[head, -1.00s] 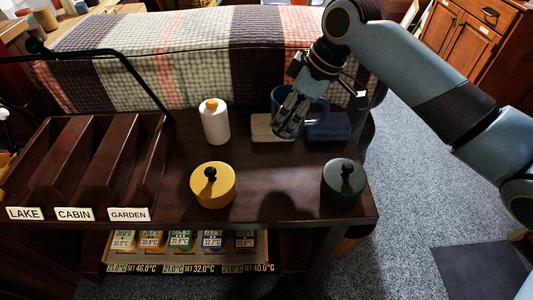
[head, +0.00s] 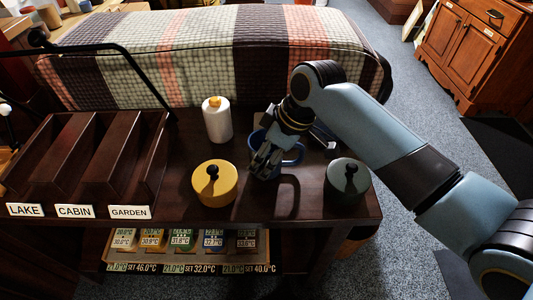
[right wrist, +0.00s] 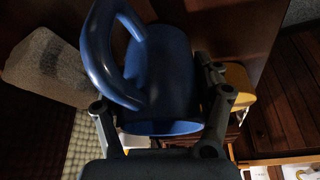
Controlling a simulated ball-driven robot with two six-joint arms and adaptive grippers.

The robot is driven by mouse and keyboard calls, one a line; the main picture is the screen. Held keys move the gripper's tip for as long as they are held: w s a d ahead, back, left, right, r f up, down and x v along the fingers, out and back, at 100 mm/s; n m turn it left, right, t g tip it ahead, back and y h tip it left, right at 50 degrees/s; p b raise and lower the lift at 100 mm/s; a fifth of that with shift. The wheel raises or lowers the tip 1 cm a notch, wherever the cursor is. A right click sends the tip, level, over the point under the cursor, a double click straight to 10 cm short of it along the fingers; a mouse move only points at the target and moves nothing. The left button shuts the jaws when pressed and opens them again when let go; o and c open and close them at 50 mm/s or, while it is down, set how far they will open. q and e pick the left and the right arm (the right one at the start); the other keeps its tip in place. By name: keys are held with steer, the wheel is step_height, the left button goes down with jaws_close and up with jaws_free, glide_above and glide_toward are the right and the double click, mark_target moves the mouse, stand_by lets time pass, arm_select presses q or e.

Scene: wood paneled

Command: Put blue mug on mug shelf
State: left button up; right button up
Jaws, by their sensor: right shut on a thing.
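The blue mug (head: 291,158) is in my right gripper (head: 266,160), over the dark table between the yellow pot and the dark green pot. In the right wrist view the mug (right wrist: 165,80) fills the middle, with its round handle (right wrist: 96,62) towards the upper left. The fingers of my right gripper (right wrist: 165,140) are on both sides of the mug. My arm and gripper partly hide the mug in the head view, and I cannot tell how high it is above the table. I cannot identify a mug shelf. My left gripper is not in view.
A yellow lidded pot (head: 214,184) is left of the mug and a dark green pot (head: 347,181) right. A white bottle (head: 217,121) stands behind left. A grey block (right wrist: 45,68) is near the mug. A divided wooden rack (head: 88,165) stands left; labelled boxes (head: 183,240) sit below.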

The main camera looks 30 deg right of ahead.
steer(key=o, duration=1.5)
